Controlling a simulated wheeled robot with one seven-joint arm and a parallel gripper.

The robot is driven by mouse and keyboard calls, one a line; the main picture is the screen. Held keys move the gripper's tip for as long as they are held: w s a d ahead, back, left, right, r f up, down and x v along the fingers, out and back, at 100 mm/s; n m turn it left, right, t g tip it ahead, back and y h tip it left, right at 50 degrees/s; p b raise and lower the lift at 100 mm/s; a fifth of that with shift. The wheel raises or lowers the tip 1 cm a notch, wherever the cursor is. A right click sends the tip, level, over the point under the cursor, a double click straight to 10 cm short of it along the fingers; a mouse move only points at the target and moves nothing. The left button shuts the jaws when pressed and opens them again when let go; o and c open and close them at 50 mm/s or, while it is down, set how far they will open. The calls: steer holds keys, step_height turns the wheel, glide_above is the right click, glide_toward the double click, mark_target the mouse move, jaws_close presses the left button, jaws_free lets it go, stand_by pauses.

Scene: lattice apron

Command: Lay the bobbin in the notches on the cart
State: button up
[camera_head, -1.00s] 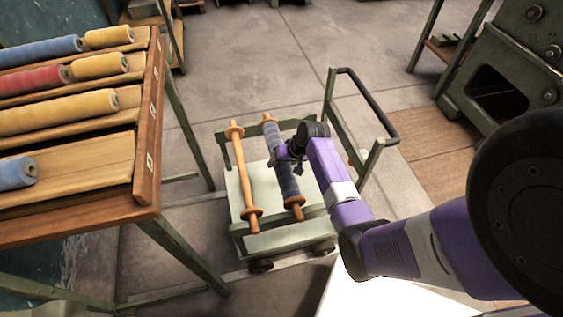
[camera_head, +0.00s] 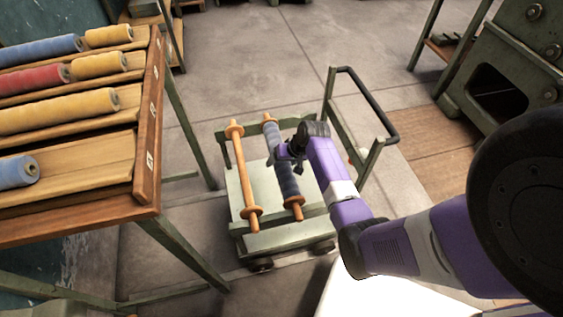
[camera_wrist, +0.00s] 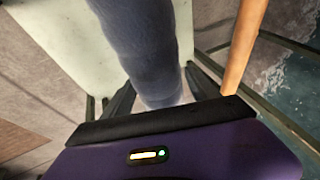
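The bobbin (camera_head: 286,180), wound with dark blue yarn and with orange wooden ends, lies lengthwise across the cart (camera_head: 262,243). Its ends are at the cart's far and near rails; the notches are too small to make out, so I cannot tell how it is seated. My gripper (camera_head: 285,160) is over the bobbin's middle. In the wrist view the blue-grey bobbin (camera_wrist: 150,55) runs between my two dark fingers, which stand apart, with gaps beside the yarn. The gripper looks open around it.
A bare orange spindle (camera_head: 243,178) lies on the cart left of the bobbin. The cart's black handle (camera_head: 374,105) rises at right. A sloped rack (camera_head: 140,200) of coloured bobbins stands at left, a green machine (camera_head: 505,75) at far right. Floor behind the cart is clear.

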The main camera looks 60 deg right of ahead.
steer(key=shift+o, duration=0.9)
steer(key=shift+a, duration=0.1)
steer(key=shift+p+v, duration=0.95)
steer(key=shift+v, duration=2.95)
